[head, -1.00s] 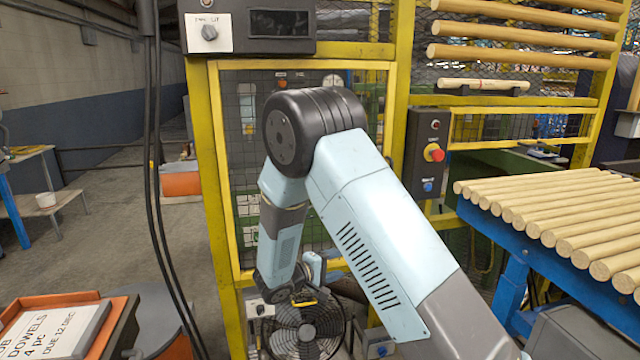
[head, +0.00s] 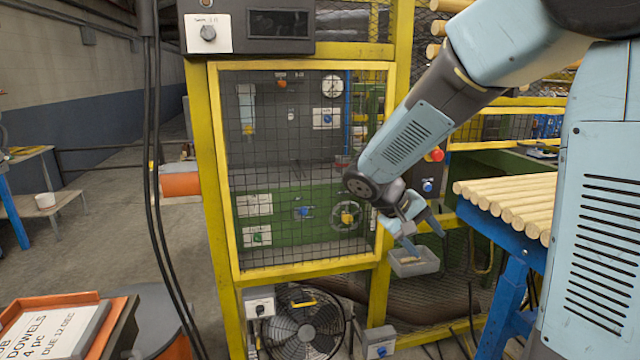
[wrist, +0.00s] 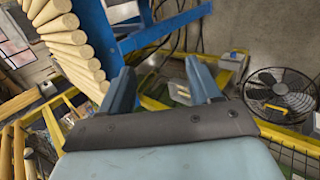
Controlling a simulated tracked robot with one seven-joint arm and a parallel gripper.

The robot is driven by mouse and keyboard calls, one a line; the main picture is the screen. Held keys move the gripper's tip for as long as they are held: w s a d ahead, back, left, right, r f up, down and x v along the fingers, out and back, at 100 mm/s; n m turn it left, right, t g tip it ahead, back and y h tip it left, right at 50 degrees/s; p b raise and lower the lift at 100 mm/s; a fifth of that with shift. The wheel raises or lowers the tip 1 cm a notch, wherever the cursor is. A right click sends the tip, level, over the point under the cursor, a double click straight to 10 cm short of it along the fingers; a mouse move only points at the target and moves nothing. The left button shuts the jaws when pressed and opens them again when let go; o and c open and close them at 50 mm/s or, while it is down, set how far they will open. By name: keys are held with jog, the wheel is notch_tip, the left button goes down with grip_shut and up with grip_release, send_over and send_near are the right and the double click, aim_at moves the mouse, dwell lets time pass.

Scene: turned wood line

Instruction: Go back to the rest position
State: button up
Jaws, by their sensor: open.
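My gripper (head: 418,228) is in front of the yellow-framed mesh guard (head: 300,165), near its right post. In the wrist view my gripper (wrist: 160,82) has its two blue-grey fingers spread apart, with nothing between them. In the head view a small grey tray (head: 413,262) shows just below the fingers; I cannot tell whether they touch it. My forearm slants down from the upper right and covers part of the guard and the red button box.
Dowels (head: 510,200) lie on a blue stand (head: 500,240) at the right. A floor fan (head: 305,318) stands under the guard. Black cables hang at the left. An orange tray (head: 60,325) with a sign is at the lower left.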

jog(key=s+r+t+y, duration=0.1)
jog(key=s+r+y, duration=0.1)
jog(key=s, duration=0.4)
jog(key=s+r+m+t+y, duration=0.1)
jog(key=s+r+y, duration=0.2)
jog(key=s, duration=0.3)
jog(key=s+d+r+m+t+y, duration=0.1)
jog(key=s+r+t+y, duration=0.1)
jog(key=s, duration=0.5)
jog(key=shift+r+y, duration=0.5)
jog(key=shift+r, duration=0.85)
